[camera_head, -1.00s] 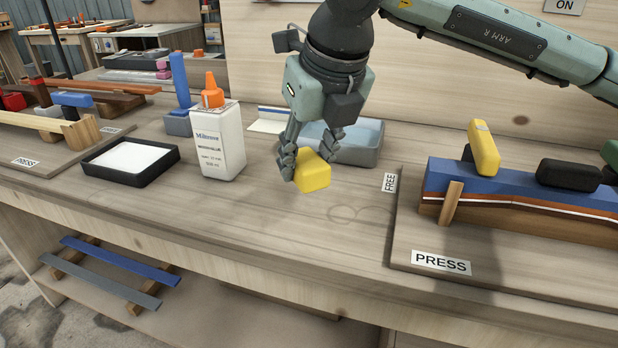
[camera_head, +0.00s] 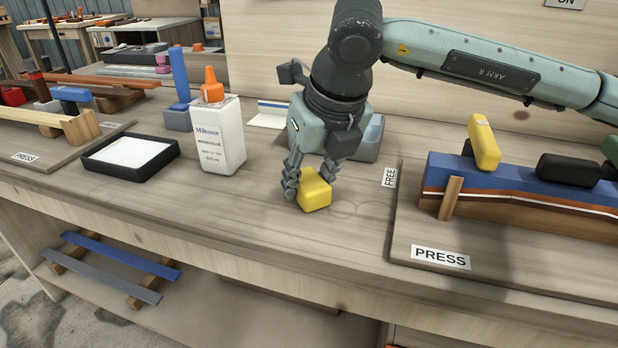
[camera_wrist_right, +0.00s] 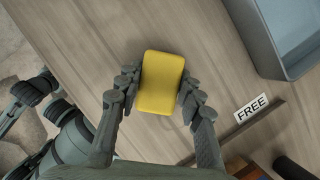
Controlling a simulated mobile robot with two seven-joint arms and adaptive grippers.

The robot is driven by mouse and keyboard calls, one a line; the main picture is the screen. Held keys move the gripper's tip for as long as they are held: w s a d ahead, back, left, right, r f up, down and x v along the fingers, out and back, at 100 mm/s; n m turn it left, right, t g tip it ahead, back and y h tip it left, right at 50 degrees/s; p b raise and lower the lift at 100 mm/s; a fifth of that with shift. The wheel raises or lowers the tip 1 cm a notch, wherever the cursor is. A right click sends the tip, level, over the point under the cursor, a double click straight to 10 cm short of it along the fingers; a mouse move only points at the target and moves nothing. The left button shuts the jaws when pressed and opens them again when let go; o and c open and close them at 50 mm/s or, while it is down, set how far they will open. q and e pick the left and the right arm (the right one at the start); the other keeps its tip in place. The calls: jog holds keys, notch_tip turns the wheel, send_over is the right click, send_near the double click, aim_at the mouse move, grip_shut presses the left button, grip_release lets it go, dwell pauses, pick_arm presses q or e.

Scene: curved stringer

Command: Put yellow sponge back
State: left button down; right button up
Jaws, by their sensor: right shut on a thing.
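The yellow sponge (camera_head: 314,193) is between the fingers of my right gripper (camera_head: 308,182), low over the bench top. I cannot tell whether its underside touches the wood. In the right wrist view the sponge (camera_wrist_right: 160,83) fills the gap between the two fingers of my right gripper (camera_wrist_right: 158,92), which are shut on its long sides. A grey-blue tray (camera_head: 372,140) stands behind the gripper and is partly hidden by it; the tray (camera_wrist_right: 268,45) also shows at the upper right of the wrist view.
A white glue bottle (camera_head: 220,138) with an orange cap stands left of the gripper, beside a black tray (camera_head: 113,172). On the right is a board with a PRESS label (camera_head: 440,257) and a clamped curved blue workpiece (camera_head: 510,178). The bench front is clear.

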jog(key=o, duration=0.7)
jog(key=shift+o, duration=1.2)
pick_arm(q)
jog(key=shift+s+a, duration=0.1)
jog(key=shift+s, duration=0.25)
pick_arm(e)
jog(key=shift+o, duration=0.4)
pick_arm(q)
jog(key=shift+f, duration=0.1)
